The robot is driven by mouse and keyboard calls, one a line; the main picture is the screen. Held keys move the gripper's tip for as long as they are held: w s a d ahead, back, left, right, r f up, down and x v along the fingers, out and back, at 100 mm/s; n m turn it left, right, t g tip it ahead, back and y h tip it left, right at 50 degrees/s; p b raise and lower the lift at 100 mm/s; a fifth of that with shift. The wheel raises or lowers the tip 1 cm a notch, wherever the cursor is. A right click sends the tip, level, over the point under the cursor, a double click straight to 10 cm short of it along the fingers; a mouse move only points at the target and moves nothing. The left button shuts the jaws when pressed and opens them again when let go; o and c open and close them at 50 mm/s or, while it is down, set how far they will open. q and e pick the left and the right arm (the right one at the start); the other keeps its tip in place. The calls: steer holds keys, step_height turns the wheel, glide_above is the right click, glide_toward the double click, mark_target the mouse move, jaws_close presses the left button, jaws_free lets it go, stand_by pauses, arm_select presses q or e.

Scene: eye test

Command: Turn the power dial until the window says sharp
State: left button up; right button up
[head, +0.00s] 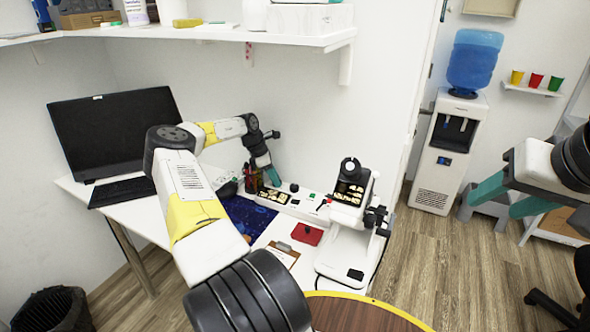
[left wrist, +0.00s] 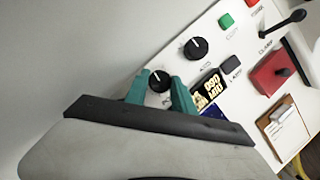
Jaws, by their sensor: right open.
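My left gripper (head: 266,172) has its teal fingertips low at the back of the white panel (head: 300,205). In the left wrist view its fingers (left wrist: 160,84) stand on either side of a black dial (left wrist: 160,80) with a white pointer mark. Whether they touch it I cannot tell. A second black dial (left wrist: 196,48) sits beside it, apart from the fingers. I cannot read which is the power dial. A dark window (left wrist: 209,88) with pale yellow marks lies near the fingers, partly hidden; its wording is not readable. My right gripper (head: 508,198) is open and empty, away from the panel.
A white microscope-like instrument (head: 350,225) stands to the right. A clipboard (head: 283,254) lies in front. A laptop (head: 115,130) is left; a shelf (head: 215,33) hangs above.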

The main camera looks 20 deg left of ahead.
arm_select(q)
steer(key=o, duration=0.4)
steer(key=shift+o, duration=0.2)
